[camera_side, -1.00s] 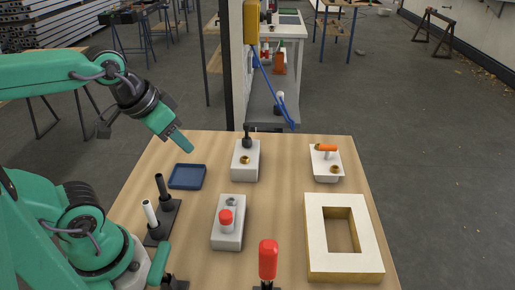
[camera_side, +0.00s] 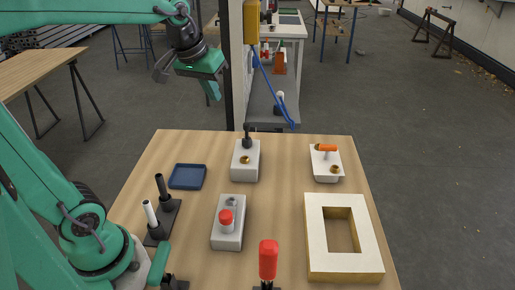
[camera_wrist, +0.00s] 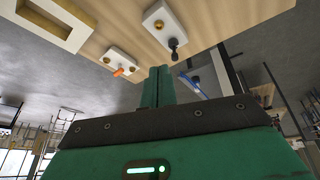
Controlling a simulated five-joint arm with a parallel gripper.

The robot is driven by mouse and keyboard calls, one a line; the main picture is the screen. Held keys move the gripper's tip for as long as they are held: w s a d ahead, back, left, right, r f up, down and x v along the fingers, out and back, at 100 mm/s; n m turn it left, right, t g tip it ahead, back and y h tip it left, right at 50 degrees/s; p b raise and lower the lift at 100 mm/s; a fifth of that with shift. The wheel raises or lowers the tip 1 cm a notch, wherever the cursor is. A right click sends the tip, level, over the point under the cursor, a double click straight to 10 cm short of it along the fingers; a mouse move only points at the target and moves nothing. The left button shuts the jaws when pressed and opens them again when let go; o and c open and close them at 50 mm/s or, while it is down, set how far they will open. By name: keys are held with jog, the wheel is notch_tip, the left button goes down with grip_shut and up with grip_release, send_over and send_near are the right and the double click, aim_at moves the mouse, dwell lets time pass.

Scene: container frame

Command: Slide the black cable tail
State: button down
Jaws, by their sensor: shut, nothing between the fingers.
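My gripper (camera_side: 214,93) is shut and empty, high in the air beyond the table's back edge, left of the dark post. Its green fingers (camera_wrist: 158,80) lie together in the wrist view. A black upright piece (camera_side: 247,138) stands on the rear white block (camera_side: 245,170), beside a brass ring; it also shows in the wrist view (camera_wrist: 173,46). A low black item (camera_side: 265,127) sits at the table's back edge. I cannot tell which black part is the cable tail. My gripper is apart from all of them.
A blue cable (camera_side: 266,80) hangs from a yellow box (camera_side: 251,22) on the post (camera_side: 238,70), close right of my gripper. A blue tray (camera_side: 187,177), an orange-handled part (camera_side: 326,148), a red clamp handle (camera_side: 268,260) and a white frame (camera_side: 315,240) occupy the table.

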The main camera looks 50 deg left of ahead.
jog(key=w+a+f+n+g, duration=0.1)
jog(key=w+a+n, duration=0.2)
jog(key=w+a, duration=0.4)
jog(key=w, duration=0.3)
jog(key=shift+f, duration=0.4)
jog(key=shift+w, duration=0.15)
send_over(247, 136)
jog(key=s+a, duration=0.1)
notch_tip(247, 136, down, 12)
jog(key=shift+f, duration=0.1)
jog(key=shift+d+f, duration=0.15)
jog(key=shift+f, duration=0.4)
jog(key=shift+w, duration=0.1)
jog(key=shift+f, duration=1.9)
